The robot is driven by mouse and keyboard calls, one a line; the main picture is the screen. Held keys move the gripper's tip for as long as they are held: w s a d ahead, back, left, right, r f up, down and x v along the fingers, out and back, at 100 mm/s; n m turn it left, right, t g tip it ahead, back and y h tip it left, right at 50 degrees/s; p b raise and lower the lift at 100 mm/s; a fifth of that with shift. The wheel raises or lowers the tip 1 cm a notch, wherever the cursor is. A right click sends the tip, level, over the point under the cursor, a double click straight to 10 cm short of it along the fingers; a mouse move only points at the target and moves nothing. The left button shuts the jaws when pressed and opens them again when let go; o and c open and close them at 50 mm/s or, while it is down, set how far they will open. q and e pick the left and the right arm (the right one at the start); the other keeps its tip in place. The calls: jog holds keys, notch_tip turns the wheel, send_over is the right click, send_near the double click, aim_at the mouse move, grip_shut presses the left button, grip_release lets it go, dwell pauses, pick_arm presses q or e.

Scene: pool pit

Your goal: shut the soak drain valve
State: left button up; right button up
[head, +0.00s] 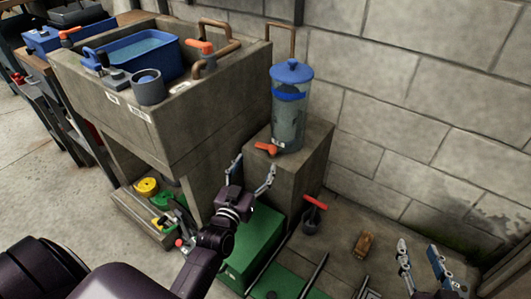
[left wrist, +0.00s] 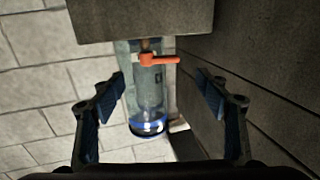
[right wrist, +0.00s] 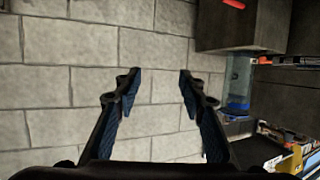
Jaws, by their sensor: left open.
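An orange lever handle (head: 266,149) sits at the foot of a clear cylinder (head: 287,115) with a blue lid, on a concrete block. I take it as the soak drain valve, though its label is not readable. In the left wrist view, which looks upside down, the lever (left wrist: 160,60) lies sideways across the cylinder (left wrist: 147,95). My left gripper (head: 252,172) is open and empty, just below and in front of the lever; its fingers (left wrist: 160,92) stand either side of the cylinder in that view, not touching the lever. My right gripper (head: 418,248) is open and empty at the lower right.
A concrete sink stand (head: 180,110) with a blue basin (head: 140,50) and other orange handles stands left of the block (head: 290,165). Below are a green box (head: 255,235), a red-handled grey fitting (head: 312,215) and a brown object (head: 364,243). A block wall (head: 420,110) closes the back.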

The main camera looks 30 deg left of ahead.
aim_at(265, 147)
pick_arm(q)
jog(key=w, duration=0.2)
jog(key=w+b, duration=0.1)
jog(key=w, duration=0.1)
jog(key=w+a, duration=0.1)
jog(key=w, duration=0.1)
jog(key=shift+w+b, duration=0.2)
jog(key=shift+b, duration=0.2)
jog(key=shift+w, duration=0.4)
pick_arm(e)
notch_tip(265, 147, up, 11)
jog(key=w+a+t+y, duration=0.1)
jog(key=a+t, duration=0.1)
jog(key=t, duration=0.3)
jog(key=shift+w+t+y, duration=0.25)
jog(key=shift+t+y, duration=0.15)
pick_arm(q)
jog(key=shift+c, duration=0.4)
jog(key=c, duration=1.1)
pick_arm(e)
jog(key=shift+d, duration=0.1)
